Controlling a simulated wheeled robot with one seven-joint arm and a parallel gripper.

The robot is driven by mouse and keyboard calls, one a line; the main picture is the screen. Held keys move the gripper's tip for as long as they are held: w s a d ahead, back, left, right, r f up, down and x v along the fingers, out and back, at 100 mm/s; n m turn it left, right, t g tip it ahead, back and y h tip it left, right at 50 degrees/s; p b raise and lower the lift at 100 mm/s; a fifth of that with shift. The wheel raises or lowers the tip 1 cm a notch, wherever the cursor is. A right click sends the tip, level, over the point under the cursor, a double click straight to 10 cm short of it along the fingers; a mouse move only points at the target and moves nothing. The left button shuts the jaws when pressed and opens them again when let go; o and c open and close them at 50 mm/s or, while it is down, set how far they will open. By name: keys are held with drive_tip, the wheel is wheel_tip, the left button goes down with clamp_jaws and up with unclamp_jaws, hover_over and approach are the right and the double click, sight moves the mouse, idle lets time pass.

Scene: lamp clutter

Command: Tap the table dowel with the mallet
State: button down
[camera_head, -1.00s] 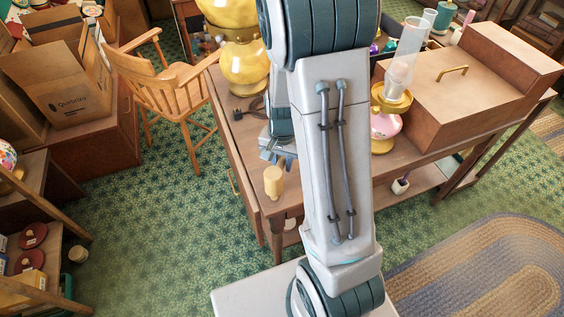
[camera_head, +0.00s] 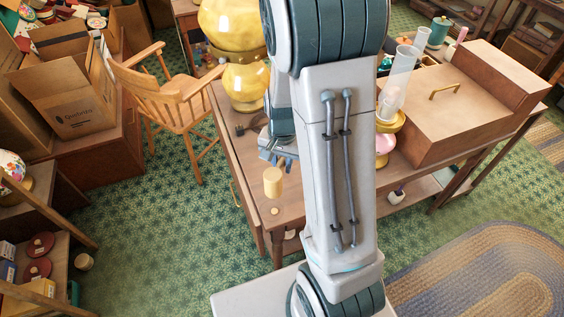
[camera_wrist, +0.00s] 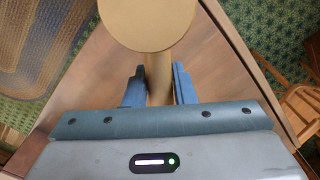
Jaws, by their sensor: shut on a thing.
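The mallet has a pale wooden cylinder head (camera_head: 272,181) that shows above the front left part of the table (camera_head: 238,150). A short pale stub, apparently the table dowel (camera_head: 275,211), shows just below the head, with bare tabletop between them in the picture. My gripper (camera_head: 284,160) is at the far side of the head, partly behind my arm. In the wrist view, its blue fingers (camera_wrist: 158,90) are shut on the mallet's handle (camera_wrist: 158,72). The round head (camera_wrist: 148,22) fills the top middle there. No dowel shows in the wrist view.
A yellow glass lamp (camera_head: 245,85) stands behind my gripper on the table. A wooden box (camera_head: 445,110), a glass chimney (camera_head: 399,85) and a pink-and-gold lamp (camera_head: 385,145) are to the right. A wooden chair (camera_head: 170,95) stands left of the table.

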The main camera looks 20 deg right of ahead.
wheel_tip(320, 180, down, 10)
drive_tip(key=b, duration=0.8)
drive_tip(key=shift+f, duration=0.2)
wheel_tip(320, 180, up, 10)
drive_tip(key=p, duration=0.8)
drive_tip(key=shift+r, duration=0.15)
drive_tip(key=c, duration=2)
unclamp_jaws()
clamp_jaws()
drive_tip(key=shift+f, duration=0.25)
